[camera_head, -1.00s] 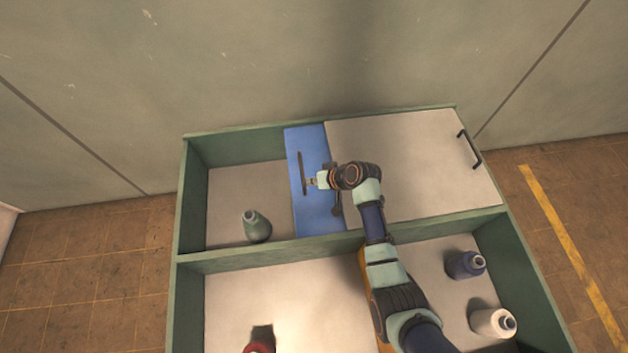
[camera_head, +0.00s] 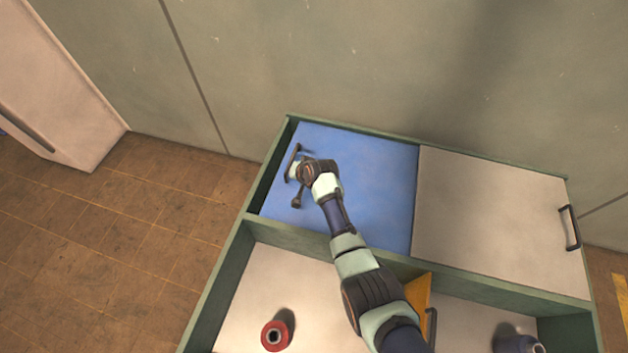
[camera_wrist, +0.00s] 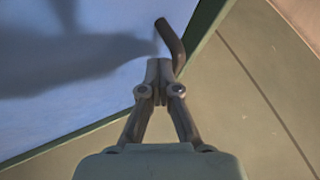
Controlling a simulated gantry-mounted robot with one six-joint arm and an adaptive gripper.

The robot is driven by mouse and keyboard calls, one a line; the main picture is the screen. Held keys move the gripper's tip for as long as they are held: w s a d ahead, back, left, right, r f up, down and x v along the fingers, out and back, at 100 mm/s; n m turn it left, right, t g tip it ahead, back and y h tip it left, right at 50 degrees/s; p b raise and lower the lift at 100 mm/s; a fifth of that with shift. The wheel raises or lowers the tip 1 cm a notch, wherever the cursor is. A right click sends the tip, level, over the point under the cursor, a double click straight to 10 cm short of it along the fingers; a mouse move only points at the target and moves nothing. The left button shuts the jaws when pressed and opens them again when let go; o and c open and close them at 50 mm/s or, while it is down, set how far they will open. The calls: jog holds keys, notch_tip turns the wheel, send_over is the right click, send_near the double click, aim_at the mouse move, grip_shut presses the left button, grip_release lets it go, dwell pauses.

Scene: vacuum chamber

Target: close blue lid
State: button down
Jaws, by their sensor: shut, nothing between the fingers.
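The blue lid (camera_head: 375,180) covers most of the left half of the box's back compartment. A narrow dark gap (camera_head: 270,172) shows between its left edge and the compartment's left wall. Its dark handle (camera_head: 292,163) stands near that left edge. My gripper (camera_head: 290,172) is at the handle, on its right side, with its fingers closed together. In the wrist view the blue lid (camera_wrist: 60,85) fills the upper left, and the handle (camera_wrist: 172,42) rises just beyond my fingertips (camera_wrist: 160,68). The green bottle seen earlier is hidden.
A grey-white lid (camera_head: 500,215) with a dark handle (camera_head: 570,228) covers the right half. In front, a red bottle (camera_head: 275,335), an orange divider (camera_head: 418,292) and a dark blue bottle (camera_head: 518,344) stand in open compartments. A green wall (camera_head: 300,238) separates front from back.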

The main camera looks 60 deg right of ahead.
jog(key=shift+w+a+b, duration=0.3)
jog(key=shift+w+b, duration=0.05)
jog(key=shift+w, duration=0.65)
jog(key=shift+w+a+b, duration=0.25)
jog(key=shift+w+b, duration=0.1)
jog(key=shift+w, duration=0.65)
